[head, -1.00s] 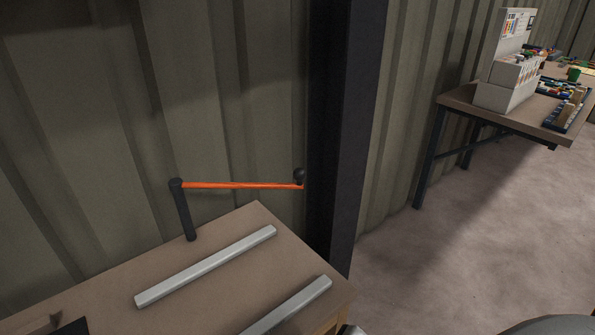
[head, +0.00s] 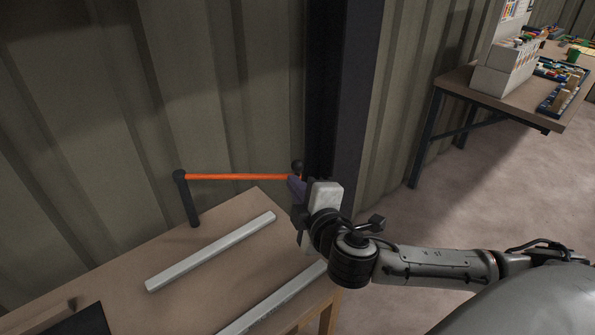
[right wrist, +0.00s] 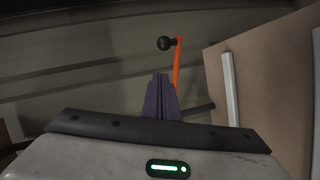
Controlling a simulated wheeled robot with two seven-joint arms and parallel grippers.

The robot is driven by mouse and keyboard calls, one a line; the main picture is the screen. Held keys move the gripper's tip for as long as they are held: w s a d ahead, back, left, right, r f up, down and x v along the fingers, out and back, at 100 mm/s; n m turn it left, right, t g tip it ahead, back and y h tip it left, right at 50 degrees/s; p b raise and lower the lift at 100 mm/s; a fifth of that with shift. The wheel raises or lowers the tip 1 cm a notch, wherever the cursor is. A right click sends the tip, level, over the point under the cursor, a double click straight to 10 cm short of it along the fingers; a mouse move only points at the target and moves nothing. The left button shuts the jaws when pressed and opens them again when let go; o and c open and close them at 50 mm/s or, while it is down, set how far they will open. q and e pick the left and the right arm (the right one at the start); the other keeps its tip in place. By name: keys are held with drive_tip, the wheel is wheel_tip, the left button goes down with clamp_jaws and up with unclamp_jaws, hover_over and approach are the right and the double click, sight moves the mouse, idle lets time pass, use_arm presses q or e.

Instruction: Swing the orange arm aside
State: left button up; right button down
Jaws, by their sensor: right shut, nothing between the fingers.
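The orange arm (head: 235,177) runs level from the top of a dark post (head: 188,200) on the workbench to a black ball knob (head: 297,165) at its right end. My right gripper (head: 296,187) is shut and empty, its purple fingers close to the knob end of the arm. In the right wrist view the shut fingers (right wrist: 161,95) point toward the black knob (right wrist: 166,43) and the orange arm (right wrist: 177,65), with a gap showing between the fingertips and the knob. Whether the fingers touch the arm is unclear. My left gripper is out of view.
Two pale metal bars (head: 212,252) lie on the wooden workbench (head: 130,270). A dark steel column (head: 345,110) stands against the corrugated wall right behind my right gripper. A second table (head: 470,85) with boxes and trays stands at the upper right, with open floor before it.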

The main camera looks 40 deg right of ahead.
sight(298, 174)
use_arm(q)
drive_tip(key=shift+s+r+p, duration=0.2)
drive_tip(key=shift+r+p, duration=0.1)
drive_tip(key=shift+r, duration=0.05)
use_arm(e)
drive_tip(key=shift+w+d+f, duration=0.45)
drive_tip(key=shift+w+d, duration=0.3)
drive_tip(key=shift+w, duration=0.2)
drive_tip(key=shift+w+d+f, duration=0.4)
drive_tip(key=shift+w+d, duration=0.3)
drive_tip(key=shift+w, duration=0.25)
drive_tip(key=shift+w+d+f, duration=0.45)
drive_tip(key=shift+w+d, duration=0.3)
drive_tip(key=shift+w, duration=0.2)
